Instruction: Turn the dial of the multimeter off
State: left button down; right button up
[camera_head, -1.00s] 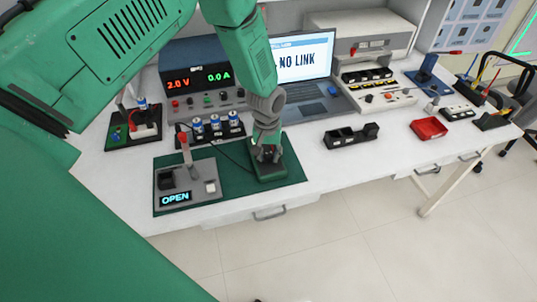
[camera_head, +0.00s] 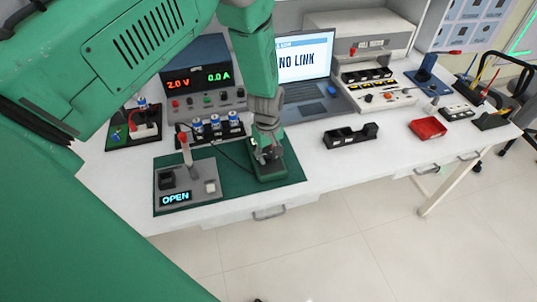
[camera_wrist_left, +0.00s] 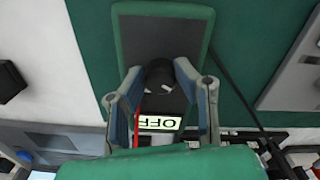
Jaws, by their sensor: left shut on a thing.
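The multimeter (camera_head: 272,174) is a green-cased unit with a dark face, lying on the green mat at the middle of the bench. In the left wrist view its face (camera_wrist_left: 163,36) fills the upper middle, and its display (camera_wrist_left: 159,122) reads OFF, upside down. The black dial (camera_wrist_left: 160,78), with a pale mark, sits between the fingers of my left gripper (camera_wrist_left: 162,98). The left gripper (camera_head: 267,150) points down over the multimeter and is shut on the dial. In the head view the gripper partly hides the dial and display. My right gripper is not in view.
A grey switch box (camera_head: 192,188) showing OPEN, with a red-tipped lever, stands left on the mat. A power supply (camera_head: 208,80), a laptop (camera_head: 305,75), a black holder (camera_head: 350,136) and a red tray (camera_head: 428,128) stand around. The bench front is clear right of the mat.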

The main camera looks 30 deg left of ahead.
aim_at(268, 155)
pick_arm(q)
jog(key=shift+w+n, duration=0.1)
jog(key=shift+n, duration=0.5)
jog(key=c, duration=1.3)
grip_release()
jog(key=shift+o, duration=0.2)
jog(key=shift+r, duration=0.4)
notch_tip(268, 155, up, 11)
